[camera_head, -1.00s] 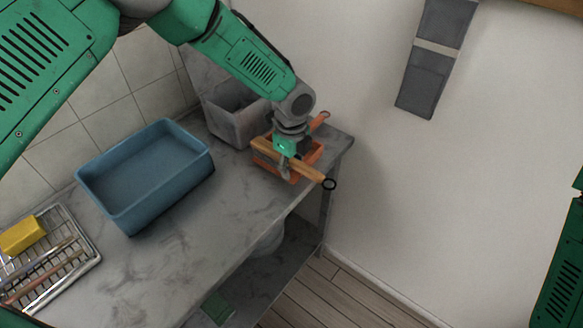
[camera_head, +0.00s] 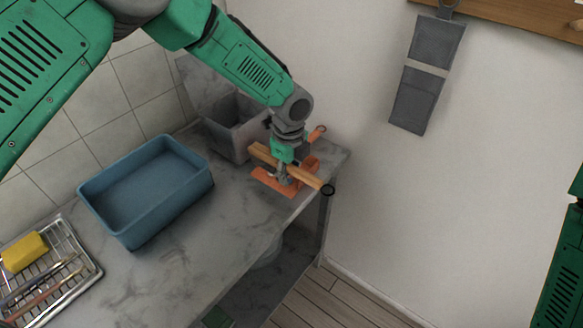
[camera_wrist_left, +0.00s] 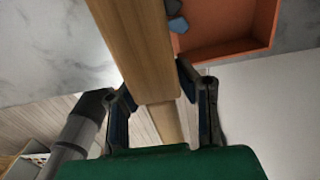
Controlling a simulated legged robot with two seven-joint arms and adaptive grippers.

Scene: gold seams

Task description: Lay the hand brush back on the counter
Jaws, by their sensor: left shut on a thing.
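The hand brush (camera_head: 308,180) has a pale wooden body and a dark ring at its right end. My left gripper (camera_head: 284,176) is shut on it. The brush crosses in front of an orange dustpan (camera_head: 266,184) at the counter's right end; I cannot tell whether they touch. In the left wrist view the brush's wood (camera_wrist_left: 135,45) runs between the fingers of my left gripper (camera_wrist_left: 156,85). Its bristles are not clear. The grey marbled counter (camera_head: 190,250) lies below. My right gripper is out of view.
A blue tub (camera_head: 128,225) stands on the counter left of the dustpan, and a grey bin (camera_head: 228,140) stands behind it. A wire rack (camera_head: 85,268) with a yellow sponge (camera_head: 24,251) is at far left. Bare counter lies between the tub and the front edge.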

